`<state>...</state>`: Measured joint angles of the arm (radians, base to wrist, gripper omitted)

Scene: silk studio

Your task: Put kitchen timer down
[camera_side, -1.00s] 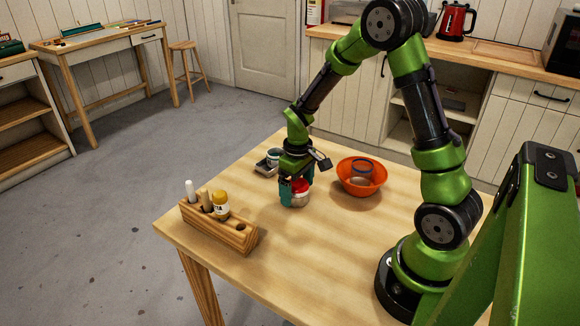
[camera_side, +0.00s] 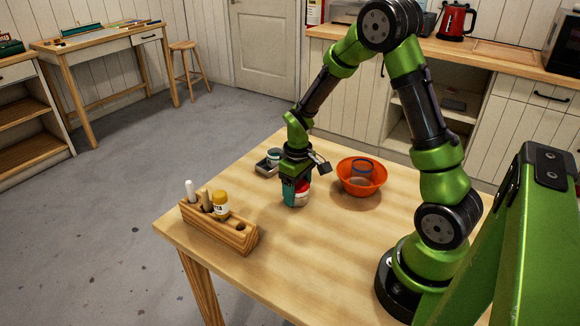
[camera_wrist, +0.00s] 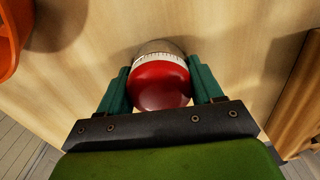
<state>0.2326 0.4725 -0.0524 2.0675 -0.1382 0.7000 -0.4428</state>
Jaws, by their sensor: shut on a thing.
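The kitchen timer (camera_wrist: 160,80) has a red dome top and a pale band with tick marks around it. In the wrist view it sits between the two green fingers of my gripper (camera_wrist: 162,88), which is shut on it. In the side view the timer (camera_side: 302,190) shows partly behind the fingers of my gripper (camera_side: 294,190), low over the table (camera_side: 320,255). Its underside is at or very near the tabletop; I cannot tell if it touches. The timer looks upright.
A wooden rack (camera_side: 232,236) with several bottles or sticks stands at the table's left. An orange bowl (camera_side: 360,188) holding a blue-rimmed item is to the right. A small grey tray (camera_side: 263,169) with a jar is behind my gripper. The front tabletop is clear.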

